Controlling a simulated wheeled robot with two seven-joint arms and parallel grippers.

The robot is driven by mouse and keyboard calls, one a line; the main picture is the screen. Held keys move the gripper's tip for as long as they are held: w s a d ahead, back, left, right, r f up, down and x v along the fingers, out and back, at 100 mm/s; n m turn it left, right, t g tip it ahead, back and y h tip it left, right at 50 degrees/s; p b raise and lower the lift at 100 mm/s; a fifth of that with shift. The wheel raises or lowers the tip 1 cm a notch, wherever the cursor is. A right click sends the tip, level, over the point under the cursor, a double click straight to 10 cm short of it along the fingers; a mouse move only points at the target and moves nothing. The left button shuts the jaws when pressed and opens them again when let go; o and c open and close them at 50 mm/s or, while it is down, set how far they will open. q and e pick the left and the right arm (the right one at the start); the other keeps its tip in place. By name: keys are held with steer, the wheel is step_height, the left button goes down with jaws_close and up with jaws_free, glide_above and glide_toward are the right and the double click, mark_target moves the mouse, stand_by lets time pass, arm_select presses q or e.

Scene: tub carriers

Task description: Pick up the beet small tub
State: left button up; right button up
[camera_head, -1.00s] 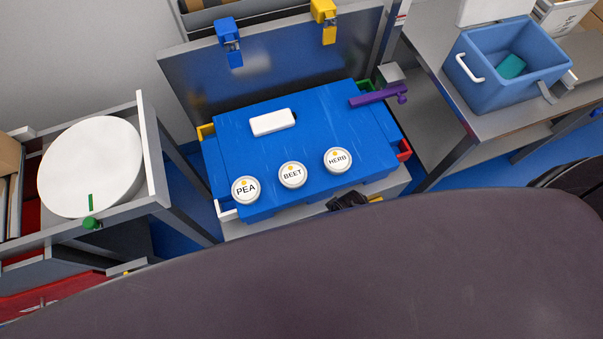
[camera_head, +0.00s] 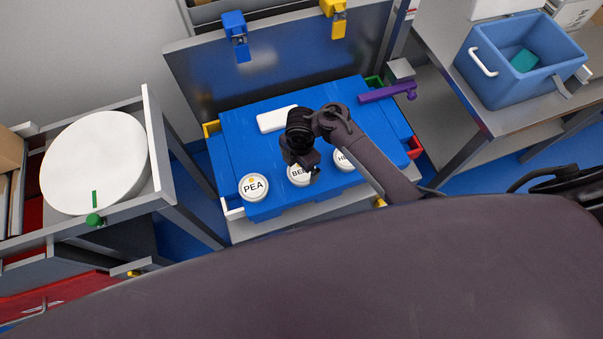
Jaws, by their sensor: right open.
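The beet small tub (camera_head: 297,178) is a round tub with a white lid lettered BEET. It stands on the blue board between the pea tub (camera_head: 253,187) on the left and the herb tub (camera_head: 343,161) on the right. My right gripper (camera_head: 301,168) is over the beet tub and covers part of its lid and lettering. The gripper is open and points down; I cannot tell whether it touches the tub. My right forearm covers part of the herb tub. My left gripper is not in view.
A blue bin (camera_head: 490,88) stands on the right bench. A round white disc (camera_head: 92,165) lies in the left tray. The board's left part is clear.

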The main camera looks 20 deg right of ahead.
mark_target(302, 174)
steer(key=shift+w+d+r+n, duration=0.25)
steer(key=shift+w+n, duration=0.3)
steer(key=shift+n, duration=0.15)
steer(key=shift+w+f+n, duration=0.1)
steer(key=shift+n, duration=0.2)
steer(key=f, duration=0.2)
steer(key=f+b, duration=0.1)
steer(key=f, duration=0.1)
steer(key=d+f+b, duration=0.1)
steer(key=f, duration=0.1)
steer(key=shift+s+f, duration=0.15)
steer(key=shift+s, duration=0.1)
steer(key=shift+f, duration=0.45)
